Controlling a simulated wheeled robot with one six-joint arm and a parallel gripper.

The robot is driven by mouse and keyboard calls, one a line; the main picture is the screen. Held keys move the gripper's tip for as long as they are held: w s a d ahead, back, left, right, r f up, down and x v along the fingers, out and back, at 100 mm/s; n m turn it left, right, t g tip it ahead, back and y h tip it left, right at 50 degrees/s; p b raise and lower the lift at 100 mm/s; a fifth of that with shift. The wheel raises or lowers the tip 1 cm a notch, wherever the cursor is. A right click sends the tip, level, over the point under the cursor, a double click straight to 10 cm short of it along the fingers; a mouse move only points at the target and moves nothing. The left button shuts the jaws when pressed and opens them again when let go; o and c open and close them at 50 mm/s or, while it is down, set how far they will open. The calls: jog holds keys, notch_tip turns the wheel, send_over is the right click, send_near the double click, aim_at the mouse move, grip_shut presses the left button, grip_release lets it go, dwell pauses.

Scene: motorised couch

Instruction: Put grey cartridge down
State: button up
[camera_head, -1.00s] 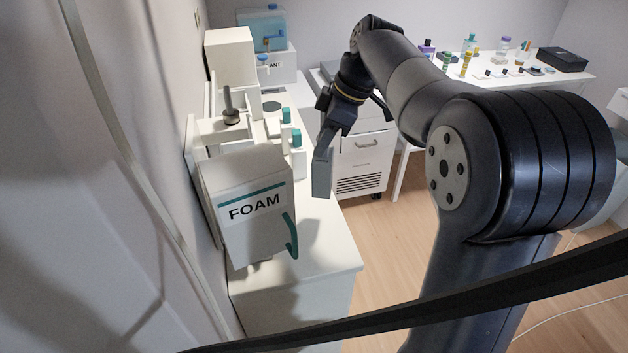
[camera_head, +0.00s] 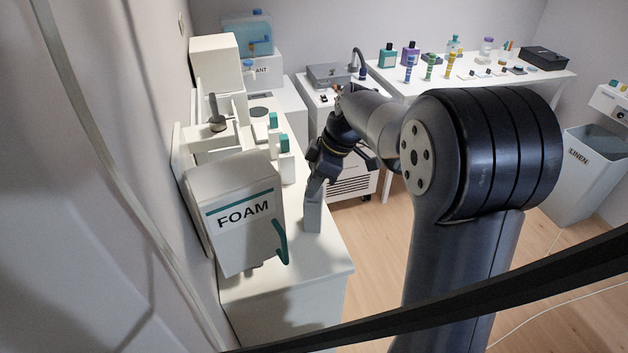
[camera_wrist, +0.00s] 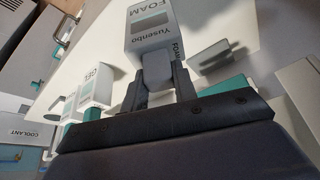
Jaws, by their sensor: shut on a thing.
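The grey cartridge (camera_head: 313,212) is held upright, or nearly so, over the front part of the white counter (camera_head: 325,262). My gripper (camera_head: 317,180) is shut on its upper end. In the wrist view the cartridge (camera_wrist: 150,42) shows a pale label reading FOAM and Yusenbo, with its narrower grey end between the fingers of my gripper (camera_wrist: 157,85). Its lower end is at or just above the counter top; I cannot tell whether they touch.
A box-shaped unit marked FOAM (camera_head: 235,235) with a teal lever stands left of the cartridge. Teal-topped white items (camera_head: 286,158) stand behind. The counter's front right corner is bare. A table (camera_head: 420,85) with bottles is at the back.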

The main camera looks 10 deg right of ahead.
jog(key=shift+f, duration=0.1)
jog(key=shift+f, duration=0.15)
jog(key=o, duration=1)
jog(key=shift+c, duration=0.2)
jog(key=shift+r, duration=0.35)
jog(key=w+v, duration=0.1)
jog(key=v, duration=1)
jog(key=shift+s+d+r, duration=0.2)
jog(key=shift+s+r, duration=0.2)
jog(key=shift+s, duration=0.1)
